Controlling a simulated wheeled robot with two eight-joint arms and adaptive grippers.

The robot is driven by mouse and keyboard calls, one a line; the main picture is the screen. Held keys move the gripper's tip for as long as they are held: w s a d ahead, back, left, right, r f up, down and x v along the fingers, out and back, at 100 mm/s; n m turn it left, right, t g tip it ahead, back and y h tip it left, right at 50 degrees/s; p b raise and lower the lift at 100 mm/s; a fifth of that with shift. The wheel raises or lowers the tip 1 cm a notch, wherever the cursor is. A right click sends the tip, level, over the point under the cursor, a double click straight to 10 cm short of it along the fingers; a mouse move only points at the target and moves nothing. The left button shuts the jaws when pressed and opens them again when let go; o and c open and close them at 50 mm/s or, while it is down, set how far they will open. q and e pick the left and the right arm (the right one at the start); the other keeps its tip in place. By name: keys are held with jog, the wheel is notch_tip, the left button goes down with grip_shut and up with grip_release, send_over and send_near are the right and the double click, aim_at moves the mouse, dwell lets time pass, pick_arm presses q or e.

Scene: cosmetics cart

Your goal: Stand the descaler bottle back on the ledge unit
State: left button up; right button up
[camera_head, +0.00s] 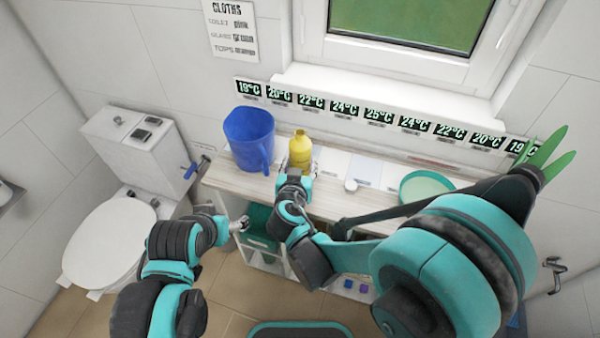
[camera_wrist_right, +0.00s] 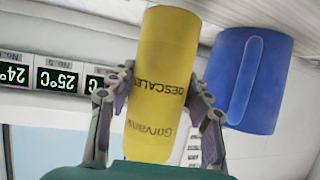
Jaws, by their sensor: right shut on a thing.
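The yellow descaler bottle (camera_head: 300,150) is upright at the ledge unit (camera_head: 330,205), just right of the blue jug. My right gripper (camera_head: 297,174) is shut on it from the front, and its fingers hide the bottle's lower part. I cannot tell whether its base touches the ledge top. In the right wrist view, which is upside down, the bottle (camera_wrist_right: 158,85) sits between the two fingers with its printed name showing. My left gripper (camera_head: 240,225) is lower, in front of the unit's left part, apart from the bottle; its jaws are too small to read.
The blue jug (camera_head: 250,140) stands close left of the bottle. A small white round item (camera_head: 351,185) and a green dish (camera_head: 426,187) are to the right on the ledge. Temperature signs (camera_head: 378,113) line the wall behind. A toilet (camera_head: 110,240) stands at left.

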notch_tip(320, 180, down, 3)
jog(key=shift+f+b, duration=0.1)
jog(key=shift+b, duration=0.55)
jog(key=o, duration=1.1)
jog(key=shift+f, duration=0.15)
jog(key=o, duration=0.4)
